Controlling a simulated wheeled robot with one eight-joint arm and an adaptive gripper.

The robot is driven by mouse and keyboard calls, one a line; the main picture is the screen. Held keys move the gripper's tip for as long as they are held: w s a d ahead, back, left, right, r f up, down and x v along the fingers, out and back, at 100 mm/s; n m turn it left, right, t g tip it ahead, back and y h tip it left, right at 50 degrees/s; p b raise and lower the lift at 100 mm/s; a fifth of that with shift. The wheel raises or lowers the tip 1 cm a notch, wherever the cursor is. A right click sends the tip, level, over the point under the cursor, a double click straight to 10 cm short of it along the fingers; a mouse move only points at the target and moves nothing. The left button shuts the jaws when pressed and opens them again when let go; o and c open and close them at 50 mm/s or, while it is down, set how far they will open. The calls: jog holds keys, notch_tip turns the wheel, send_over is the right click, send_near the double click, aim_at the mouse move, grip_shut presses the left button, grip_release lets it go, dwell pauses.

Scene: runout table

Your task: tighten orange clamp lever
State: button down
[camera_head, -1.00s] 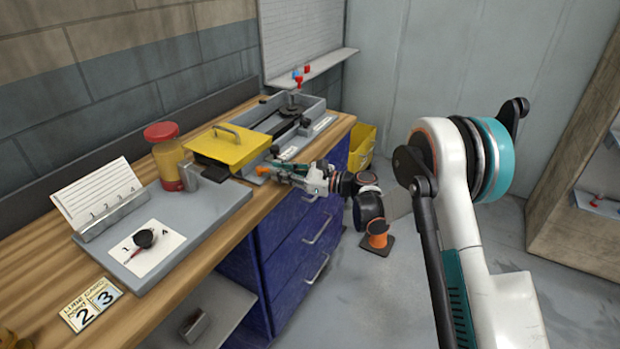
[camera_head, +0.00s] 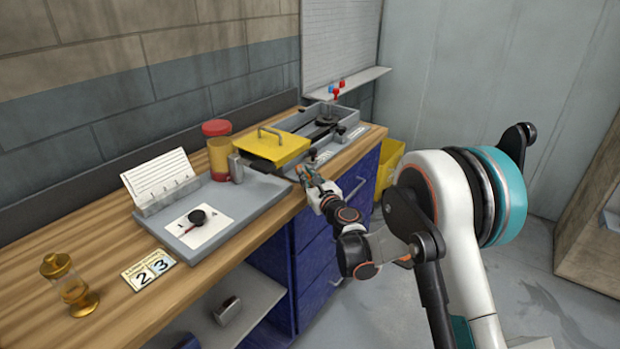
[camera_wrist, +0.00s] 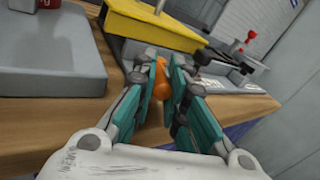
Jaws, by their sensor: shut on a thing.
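The orange clamp lever (camera_wrist: 161,80) shows in the wrist view between the fingers of my gripper (camera_wrist: 162,88), at the bench's front edge. My gripper is shut on it, with the teal finger pads on both sides. In the head view my gripper (camera_head: 308,172) reaches the front edge of the bench beside the grey fixture (camera_head: 359,131). The lever is mostly hidden by the fingers there. The lever's pivot is hidden too.
A yellow hinged cover (camera_head: 268,149) sits just behind my gripper. A grey tray (camera_head: 243,200) with a card and a dark round-headed tool (camera_head: 197,216) lies left. An amber jar (camera_head: 70,282) and number cards (camera_head: 149,268) are nearer. Blue drawers (camera_head: 310,243) stand below.

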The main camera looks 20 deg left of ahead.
jog(key=shift+s+a, duration=0.15)
jog(key=shift+a, duration=0.05)
dwell(0.3)
jog(key=c, duration=1.6)
grip_release()
jog(key=shift+a, duration=0.1)
jog(key=shift+s+d, duration=0.15)
jog(key=shift+d, duration=0.1)
jog(key=v, duration=1.1)
jog(key=shift+s, duration=0.35)
